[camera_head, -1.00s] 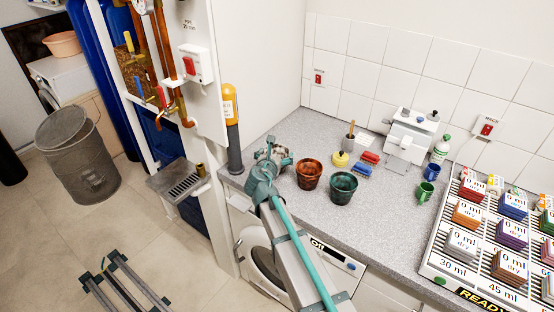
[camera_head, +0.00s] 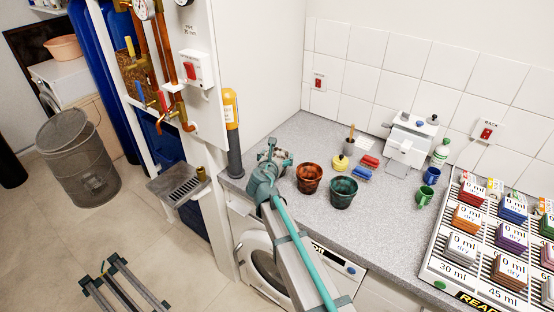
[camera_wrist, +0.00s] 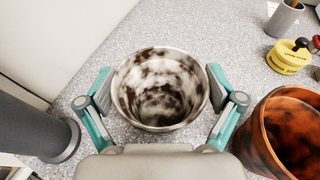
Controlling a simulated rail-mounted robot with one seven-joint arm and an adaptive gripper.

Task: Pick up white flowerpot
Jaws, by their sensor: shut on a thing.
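The white flowerpot (camera_wrist: 161,88), mottled with dark brown stains inside, stands upright with its open top facing the camera in the wrist view. My gripper (camera_wrist: 161,92) is around it, with one teal-and-grey finger against its left side and one against its right. The gripper is shut on the pot. In the head view, my gripper (camera_head: 273,160) is at the left end of the counter and hides most of the pot. I cannot tell whether the pot's base touches the counter.
A rust-brown pot (camera_head: 309,178) stands close to the right, with a dark green pot (camera_head: 342,192) beyond it. A grey post with a yellow top (camera_head: 232,132) is close on the left. A yellow weight-like object (camera_head: 340,162) and a grey cup (camera_head: 349,146) stand behind.

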